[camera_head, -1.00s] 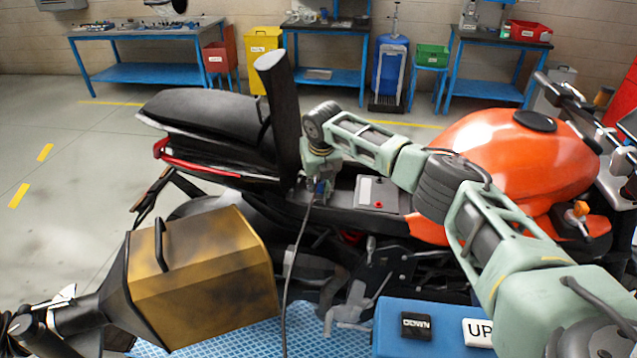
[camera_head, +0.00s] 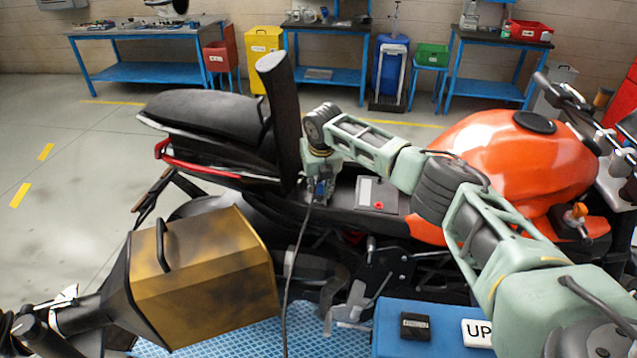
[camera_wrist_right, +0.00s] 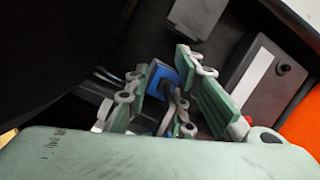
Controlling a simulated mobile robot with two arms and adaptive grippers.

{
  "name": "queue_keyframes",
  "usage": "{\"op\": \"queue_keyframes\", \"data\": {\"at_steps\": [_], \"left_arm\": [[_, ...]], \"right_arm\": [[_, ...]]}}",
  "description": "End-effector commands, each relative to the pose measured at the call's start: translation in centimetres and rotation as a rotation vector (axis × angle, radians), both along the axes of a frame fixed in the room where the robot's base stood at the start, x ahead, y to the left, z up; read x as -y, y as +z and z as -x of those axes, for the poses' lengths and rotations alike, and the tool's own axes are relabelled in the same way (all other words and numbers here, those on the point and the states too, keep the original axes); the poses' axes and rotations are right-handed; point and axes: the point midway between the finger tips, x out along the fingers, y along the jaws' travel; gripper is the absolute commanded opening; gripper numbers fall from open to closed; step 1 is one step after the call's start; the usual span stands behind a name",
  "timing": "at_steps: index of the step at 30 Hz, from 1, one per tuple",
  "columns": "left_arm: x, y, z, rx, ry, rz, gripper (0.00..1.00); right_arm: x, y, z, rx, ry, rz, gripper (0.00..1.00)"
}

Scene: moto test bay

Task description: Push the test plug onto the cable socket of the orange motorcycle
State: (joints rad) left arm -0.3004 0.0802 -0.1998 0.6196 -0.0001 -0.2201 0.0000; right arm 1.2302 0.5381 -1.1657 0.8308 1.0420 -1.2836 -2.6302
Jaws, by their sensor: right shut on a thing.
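The orange motorcycle (camera_head: 518,165) stands across the head view, its dark seat (camera_head: 205,118) at the left. My right gripper (camera_head: 319,188) points down over the frame behind the tank, beside the upright dark panel. It is shut on the blue test plug (camera_head: 321,187), from which a dark cable (camera_head: 292,265) hangs down. In the right wrist view the blue plug (camera_wrist_right: 184,68) shows between the green finger parts of the right gripper (camera_wrist_right: 180,88). I cannot make out the cable socket or whether the plug touches it. My left gripper is not in view.
A grey box (camera_head: 377,194) with a pale label and red knob lies just right of the gripper. The upright dark panel (camera_head: 281,120) stands close on its left. A gold box (camera_head: 205,280) and a blue button box (camera_head: 445,345) are in front.

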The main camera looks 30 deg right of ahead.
Motion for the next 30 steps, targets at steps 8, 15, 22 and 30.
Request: {"op": "queue_keyframes", "data": {"at_steps": [8, 15, 22, 30], "left_arm": [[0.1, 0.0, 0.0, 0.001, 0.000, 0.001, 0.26], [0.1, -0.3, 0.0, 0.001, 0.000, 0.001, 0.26], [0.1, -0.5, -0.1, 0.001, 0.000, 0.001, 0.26], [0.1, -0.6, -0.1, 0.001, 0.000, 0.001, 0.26]], "right_arm": [[0.0, -0.1, 0.0, 0.000, 0.001, 0.000, 0.00], [0.0, -0.5, 0.0, 0.000, 0.001, 0.000, 0.00], [0.0, -0.9, 0.0, -0.001, 0.001, 0.000, 0.00], [0.0, -1.2, 0.0, -0.001, 0.001, 0.000, 0.28]]}}
